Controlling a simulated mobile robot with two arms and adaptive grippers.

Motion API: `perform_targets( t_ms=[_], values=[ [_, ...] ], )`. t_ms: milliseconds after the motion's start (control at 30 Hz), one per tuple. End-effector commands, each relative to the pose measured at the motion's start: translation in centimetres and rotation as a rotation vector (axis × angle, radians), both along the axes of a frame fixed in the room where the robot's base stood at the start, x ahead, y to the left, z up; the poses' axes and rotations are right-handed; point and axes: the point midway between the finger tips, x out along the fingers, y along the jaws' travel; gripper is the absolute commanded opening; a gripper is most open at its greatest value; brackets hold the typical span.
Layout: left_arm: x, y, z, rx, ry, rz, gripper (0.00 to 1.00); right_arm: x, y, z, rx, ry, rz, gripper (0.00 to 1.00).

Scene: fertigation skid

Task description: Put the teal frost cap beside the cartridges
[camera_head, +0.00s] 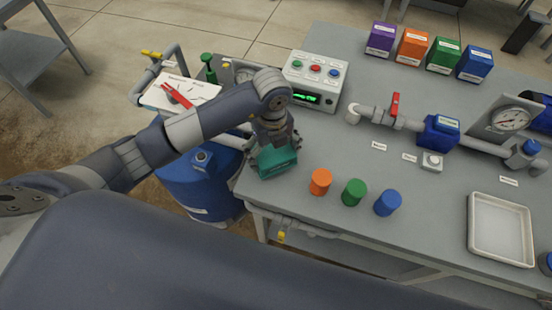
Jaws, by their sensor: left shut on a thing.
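The teal frost cap (277,162) is a blocky teal piece at the left front part of the grey table. My left gripper (272,146) comes down over it from above and is shut on it, its fingers at the cap's two sides. I cannot tell whether the cap touches the table. Three upright cylinders, which look like the cartridges, stand in a row just right of it: orange (320,182), green (353,193) and blue (388,203). The cap is apart from the orange one. My right gripper is not in view.
A control box (315,80) with colored buttons stands behind the cap. A pipe with a red-handled valve (394,106) runs along the right. A white tray (500,229) lies at the right front. Several colored boxes line the back. A blue drum (200,183) stands left of the table.

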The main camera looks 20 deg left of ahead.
Motion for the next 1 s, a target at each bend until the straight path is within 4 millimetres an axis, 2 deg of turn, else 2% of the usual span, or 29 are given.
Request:
perform_targets(
  t_ms=[333,733,767,800,1000],
  values=[
    [0.0,-0.1,-3.9,-0.001,0.001,0.000,0.62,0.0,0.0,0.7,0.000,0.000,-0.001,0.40],
    [0.0,0.0,-4.6,-0.001,-0.002,-0.002,0.62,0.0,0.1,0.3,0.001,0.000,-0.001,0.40],
    [0.0,0.0,-4.5,-0.001,-0.002,-0.001,0.93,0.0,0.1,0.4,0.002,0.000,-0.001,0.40],
    [0.0,0.0,-4.5,0.000,-0.001,-0.001,1.00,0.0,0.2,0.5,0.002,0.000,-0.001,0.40],
    [0.0,0.0,-4.4,0.000,-0.001,-0.001,1.00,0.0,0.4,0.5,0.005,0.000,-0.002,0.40]
  ],
)
